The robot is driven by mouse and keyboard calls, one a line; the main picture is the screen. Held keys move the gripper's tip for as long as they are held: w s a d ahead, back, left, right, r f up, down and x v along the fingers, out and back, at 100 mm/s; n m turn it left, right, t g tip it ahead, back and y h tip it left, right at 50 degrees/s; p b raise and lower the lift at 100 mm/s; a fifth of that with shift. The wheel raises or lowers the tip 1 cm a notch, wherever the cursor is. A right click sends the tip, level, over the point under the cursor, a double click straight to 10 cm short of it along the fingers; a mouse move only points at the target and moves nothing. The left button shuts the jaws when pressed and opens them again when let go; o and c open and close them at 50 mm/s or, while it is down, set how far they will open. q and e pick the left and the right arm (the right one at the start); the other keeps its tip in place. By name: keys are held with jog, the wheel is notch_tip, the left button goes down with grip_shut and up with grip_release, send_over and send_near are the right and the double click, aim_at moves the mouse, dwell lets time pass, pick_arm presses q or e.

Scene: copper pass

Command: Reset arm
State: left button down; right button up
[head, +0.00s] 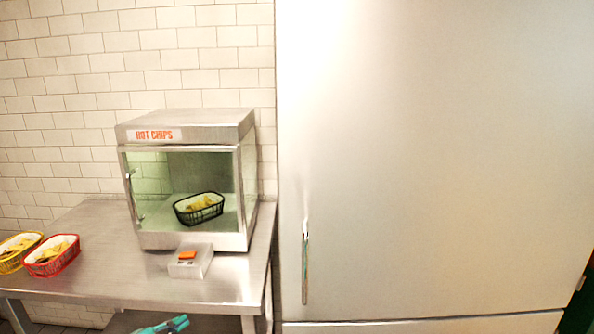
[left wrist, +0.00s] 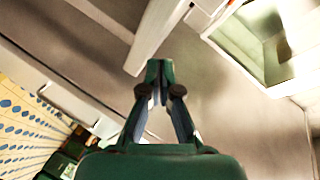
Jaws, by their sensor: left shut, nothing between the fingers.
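My left gripper (head: 165,325) shows at the bottom edge of the head view, low in front of the steel table. In the left wrist view its green fingers (left wrist: 158,75) come together at the tips, shut with nothing between them. My right gripper is in neither view.
A steel table (head: 105,240) carries a glass-fronted "HOT CHIPS" cabinet (head: 185,125) with a black basket of chips (head: 199,208) inside. A yellow basket (head: 12,262) and red basket (head: 50,265) stand left. A tall steel door (head: 430,160) with a handle (head: 305,265) fills the right.

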pick_arm(q)
jog(key=s+d+f+n+g+p, duration=0.1)
jog(key=s+d+f+n+g, duration=0.25)
jog(key=s+d+f, duration=0.5)
jog(key=s+d+f+n+g, duration=0.35)
jog(key=d+f, duration=0.25)
jog(key=f, duration=0.5)
jog(key=s+d+f+n+g, duration=0.1)
jog(key=s+f+n+g, duration=0.2)
jog(key=s, duration=0.6)
jog(key=s+d+f+n+g+y, duration=0.1)
jog(key=s+f+n+g, duration=0.2)
jog(key=s+n, duration=0.5)
jog(key=shift+s+f, duration=0.4)
jog(key=shift+s, duration=0.25)
